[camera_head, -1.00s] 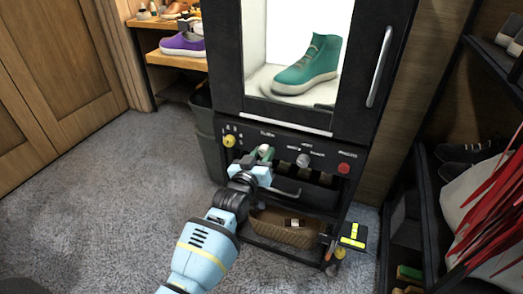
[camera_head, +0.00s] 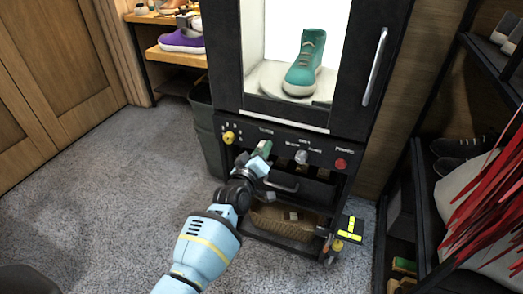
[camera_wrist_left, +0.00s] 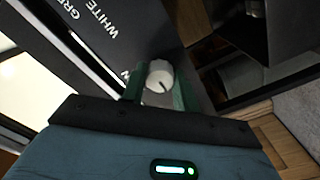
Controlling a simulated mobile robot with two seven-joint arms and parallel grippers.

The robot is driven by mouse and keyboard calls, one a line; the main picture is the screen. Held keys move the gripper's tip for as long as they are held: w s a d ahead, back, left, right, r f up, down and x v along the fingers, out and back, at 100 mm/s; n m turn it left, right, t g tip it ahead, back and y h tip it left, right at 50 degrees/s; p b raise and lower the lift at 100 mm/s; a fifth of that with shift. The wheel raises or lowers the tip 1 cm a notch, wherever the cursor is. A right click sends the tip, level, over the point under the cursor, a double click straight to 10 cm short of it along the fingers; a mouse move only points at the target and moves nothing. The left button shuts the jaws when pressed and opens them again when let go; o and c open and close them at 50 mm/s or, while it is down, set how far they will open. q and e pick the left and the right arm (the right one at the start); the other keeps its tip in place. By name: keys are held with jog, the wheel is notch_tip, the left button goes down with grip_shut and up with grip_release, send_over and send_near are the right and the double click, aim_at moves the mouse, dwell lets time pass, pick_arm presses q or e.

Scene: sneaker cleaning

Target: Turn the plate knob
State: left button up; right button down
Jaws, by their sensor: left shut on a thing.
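My left gripper (camera_head: 263,149) is at the control panel (camera_head: 320,158) below the lit cabinet. In the left wrist view a pale round knob (camera_wrist_left: 159,75) with a dark pointer line sits between its green fingers, which are shut on it. The gripper hides this knob in the head view. A teal high-top sneaker (camera_head: 304,65) stands on a round plate (camera_head: 267,82) inside the cabinet, its toe toward the front. My right gripper is not in view.
The panel also has a yellow knob (camera_head: 228,138), a grey knob (camera_head: 301,157) and a red button (camera_head: 341,164). A basket (camera_head: 285,222) is on the shelf below. A shoe rack (camera_head: 405,200) stands at the right. The carpet at left is clear.

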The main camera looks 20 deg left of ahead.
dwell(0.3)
pick_arm(q)
jog(key=o, duration=1)
jog(key=shift+s, duration=0.1)
jog(key=s+p, duration=0.2)
jog(key=s, duration=0.5)
jog(key=shift+s+a, duration=0.1)
jog(key=shift+s, duration=0.2)
